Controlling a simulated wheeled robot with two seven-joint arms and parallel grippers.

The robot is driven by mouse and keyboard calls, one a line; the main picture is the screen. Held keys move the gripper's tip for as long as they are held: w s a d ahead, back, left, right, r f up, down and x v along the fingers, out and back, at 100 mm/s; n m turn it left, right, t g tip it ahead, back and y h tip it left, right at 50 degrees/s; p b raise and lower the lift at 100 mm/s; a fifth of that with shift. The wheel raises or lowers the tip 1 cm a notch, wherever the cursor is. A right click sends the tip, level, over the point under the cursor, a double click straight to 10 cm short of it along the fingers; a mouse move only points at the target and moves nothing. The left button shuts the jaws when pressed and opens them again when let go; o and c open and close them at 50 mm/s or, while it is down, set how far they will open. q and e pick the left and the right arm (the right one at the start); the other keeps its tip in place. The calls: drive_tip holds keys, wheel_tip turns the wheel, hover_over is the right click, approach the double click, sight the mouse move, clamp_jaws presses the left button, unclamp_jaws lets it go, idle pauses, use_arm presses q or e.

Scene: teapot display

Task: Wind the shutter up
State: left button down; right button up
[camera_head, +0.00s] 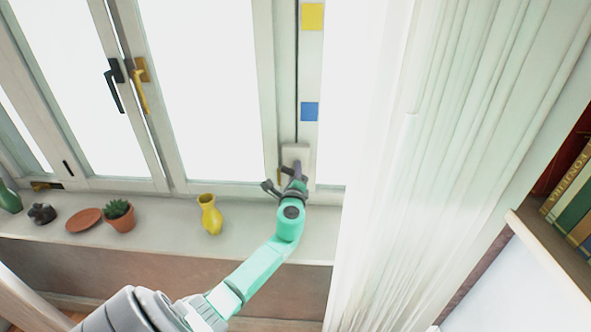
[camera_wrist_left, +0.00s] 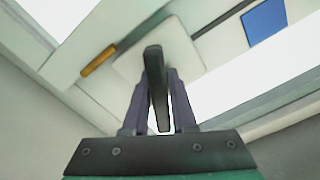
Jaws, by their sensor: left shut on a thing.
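The shutter winder is a pale box (camera_head: 296,153) on the window frame, below a strip with a yellow square (camera_head: 312,16) and a blue square (camera_head: 309,111). In the left wrist view the pale box (camera_wrist_left: 185,48) carries a dark crank handle (camera_wrist_left: 157,85). My left gripper (camera_head: 297,175) is at the box, and in the left wrist view its two fingers (camera_wrist_left: 160,100) are closed on either side of the dark handle. The window panes are bright white, and I cannot make out a shutter in them. My right gripper is not in view.
On the sill (camera_head: 165,225) stand a yellow vase (camera_head: 210,214), a potted succulent (camera_head: 119,215), a terracotta dish (camera_head: 84,220) and a dark object (camera_head: 42,213). A white curtain (camera_head: 430,150) hangs close on the right, by a bookshelf (camera_head: 555,245). Window handles (camera_head: 114,85) are at the upper left.

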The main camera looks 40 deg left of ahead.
use_arm(q)
drive_tip(key=shift+f+m, duration=0.1)
drive_tip(key=shift+m, duration=1)
drive_tip(key=c, duration=0.7)
unclamp_jaws()
drive_tip(key=shift+c, duration=0.2)
drive_tip(key=b+v, duration=0.1)
drive_tip(key=v, duration=1.3)
drive_tip(key=shift+s+d, duration=0.25)
